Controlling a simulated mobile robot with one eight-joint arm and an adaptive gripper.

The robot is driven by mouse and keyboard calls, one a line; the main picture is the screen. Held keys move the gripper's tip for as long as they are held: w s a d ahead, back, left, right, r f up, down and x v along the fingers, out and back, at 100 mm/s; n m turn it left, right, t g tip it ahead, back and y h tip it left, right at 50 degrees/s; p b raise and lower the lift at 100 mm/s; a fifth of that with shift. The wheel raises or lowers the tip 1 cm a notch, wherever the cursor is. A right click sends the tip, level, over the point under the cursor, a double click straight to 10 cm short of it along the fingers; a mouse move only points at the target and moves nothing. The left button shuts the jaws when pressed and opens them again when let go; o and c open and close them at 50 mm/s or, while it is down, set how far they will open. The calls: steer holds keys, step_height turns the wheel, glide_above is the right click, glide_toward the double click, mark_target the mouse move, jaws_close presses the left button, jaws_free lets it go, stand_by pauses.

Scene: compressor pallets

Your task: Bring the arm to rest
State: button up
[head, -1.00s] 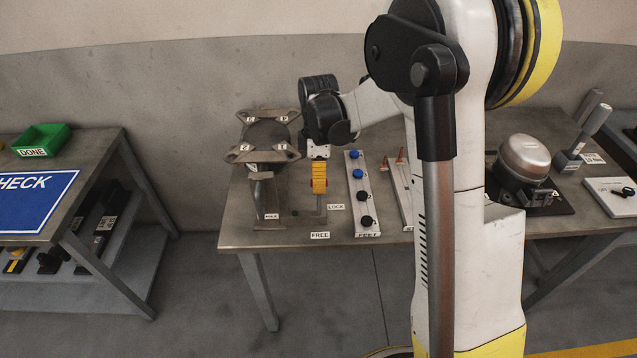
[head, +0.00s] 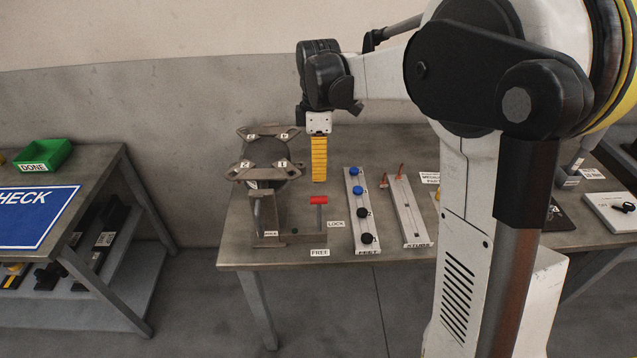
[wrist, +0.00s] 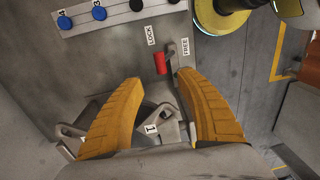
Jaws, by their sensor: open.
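My gripper (head: 319,180) hangs fingers-down above the table, just behind and above the red-handled lever (head: 318,200). In the wrist view its two yellow fingers (wrist: 163,104) are spread apart with nothing held between them. The lever's red handle also shows in the wrist view (wrist: 160,64), ahead of the fingertips and clear of them, between the LOCK and FREE labels. The lever stands beside the compressor fixture (head: 268,190), whose top carries numbered lugs. One lug, marked 1, shows between and below the fingers in the wrist view (wrist: 152,126).
A side table at left holds a green DONE bin (head: 43,155) and a blue CHECK sheet (head: 35,215).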

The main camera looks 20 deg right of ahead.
steer(key=shift+r, duration=0.6)
steer(key=s+a+m+t, duration=0.1)
steer(key=s+m+t, duration=0.3)
steer(key=s+m, duration=0.3)
steer(key=s+a+r+m+t+b, duration=0.1)
steer(key=s+m+t, duration=0.3)
steer(key=s, duration=0.9)
steer(key=shift+s+a+r+m, duration=0.3)
steer(key=shift+a+m, duration=0.1)
steer(key=shift+m, duration=1.3)
